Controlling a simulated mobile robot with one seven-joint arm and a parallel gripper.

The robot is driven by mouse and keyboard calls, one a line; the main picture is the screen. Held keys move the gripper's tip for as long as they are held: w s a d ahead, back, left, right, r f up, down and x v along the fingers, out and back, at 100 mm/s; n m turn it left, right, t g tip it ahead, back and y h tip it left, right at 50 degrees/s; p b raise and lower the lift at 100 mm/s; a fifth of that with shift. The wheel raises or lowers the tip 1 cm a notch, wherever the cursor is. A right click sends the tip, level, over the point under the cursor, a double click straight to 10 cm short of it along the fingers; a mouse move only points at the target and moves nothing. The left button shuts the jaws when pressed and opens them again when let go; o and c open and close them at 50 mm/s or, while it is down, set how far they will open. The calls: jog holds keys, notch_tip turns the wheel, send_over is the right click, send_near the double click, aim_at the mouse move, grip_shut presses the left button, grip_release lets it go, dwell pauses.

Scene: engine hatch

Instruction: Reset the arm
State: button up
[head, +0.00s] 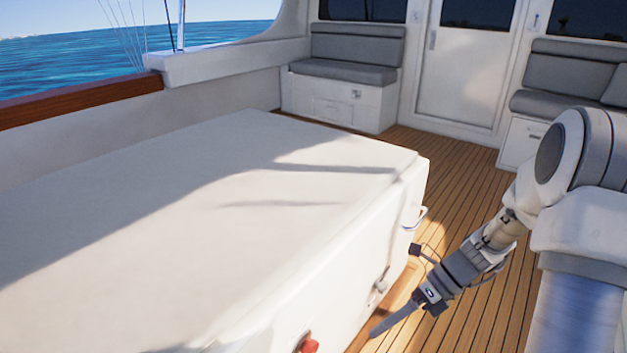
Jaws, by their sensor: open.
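My arm comes in from the right edge and reaches down and to the left. My gripper (396,319) is at its end, low beside the right side of the large white engine hatch box (215,190). It is open, and nothing shows between its fingers. One long dark finger points down and left toward the box's side wall and the deck. I cannot tell whether it touches the box.
A metal latch (380,283), a small handle (418,216) and a red knob (308,344) are on the box's right side, close to the gripper. Teak deck (470,190) is open behind. Grey-cushioned seats (350,75) and a white door (465,70) stand at the back.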

jog(key=s+a+r+n+t+h, duration=0.1)
jog(key=s+r+n+t+h, duration=0.45)
jog(key=r+n, duration=0.7)
jog(key=s+r+n+t+h, duration=0.25)
jog(key=s+r+n, duration=0.65)
jog(key=n, duration=0.6)
notch_tip(320, 180, up, 25)
jog(key=g+p, duration=0.1)
jog(key=p, duration=2.4)
jog(key=shift+h, duration=0.4)
jog(key=shift+d, duration=0.1)
